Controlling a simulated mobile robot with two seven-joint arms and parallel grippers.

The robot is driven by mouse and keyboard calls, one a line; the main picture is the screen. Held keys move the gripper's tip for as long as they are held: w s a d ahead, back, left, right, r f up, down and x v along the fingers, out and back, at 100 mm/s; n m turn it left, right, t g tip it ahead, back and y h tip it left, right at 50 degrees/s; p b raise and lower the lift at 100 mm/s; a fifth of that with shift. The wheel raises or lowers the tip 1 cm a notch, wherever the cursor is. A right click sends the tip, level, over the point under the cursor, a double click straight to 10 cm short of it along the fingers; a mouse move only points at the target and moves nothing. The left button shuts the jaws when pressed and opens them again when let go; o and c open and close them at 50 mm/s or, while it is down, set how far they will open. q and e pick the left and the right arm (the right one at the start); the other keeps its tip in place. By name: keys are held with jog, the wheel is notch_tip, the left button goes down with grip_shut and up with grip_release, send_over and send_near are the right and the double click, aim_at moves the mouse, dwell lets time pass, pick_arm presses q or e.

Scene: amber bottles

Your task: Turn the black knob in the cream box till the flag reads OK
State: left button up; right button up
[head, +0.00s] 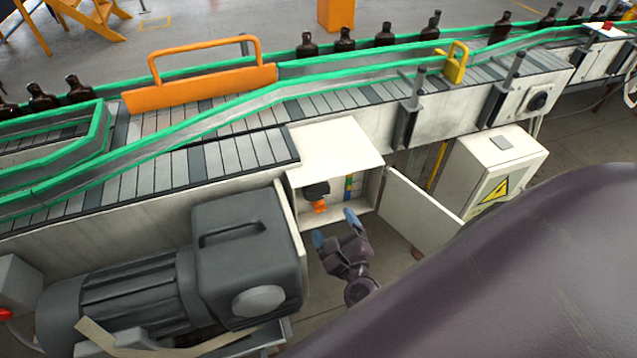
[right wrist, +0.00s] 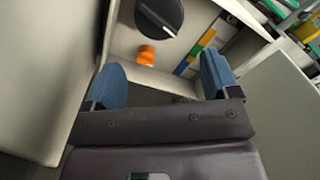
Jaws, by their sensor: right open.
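The cream box (head: 335,147) is fixed to the conveyor's front side, with its door (head: 418,208) swung open to the right. Inside, the black knob (head: 316,190) sits at the upper left; it shows large in the right wrist view (right wrist: 159,16), with a light mark on its face. An orange piece (right wrist: 147,55) is just below the knob. A strip of coloured bands (right wrist: 196,48) is to its right. I cannot read any flag. My right gripper (head: 335,228) is open and empty, its blue fingertips in front of the box opening, below and short of the knob. My left gripper is not in view.
A grey motor (head: 245,255) stands close on the left of the box. A cream cabinet (head: 490,170) with a yellow warning sign is right of the open door. The conveyor (head: 240,150) runs above, with an orange guard (head: 200,87) and amber bottles (head: 345,40) behind.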

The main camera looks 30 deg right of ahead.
aim_at(319, 194)
pick_arm(q)
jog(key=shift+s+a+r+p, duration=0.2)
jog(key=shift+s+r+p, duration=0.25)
jog(key=shift+p, duration=0.5)
pick_arm(e)
jog(key=x, duration=1)
jog(key=shift+w, duration=0.15)
jog(key=c, duration=0.6)
jog(key=shift+c, duration=0.2)
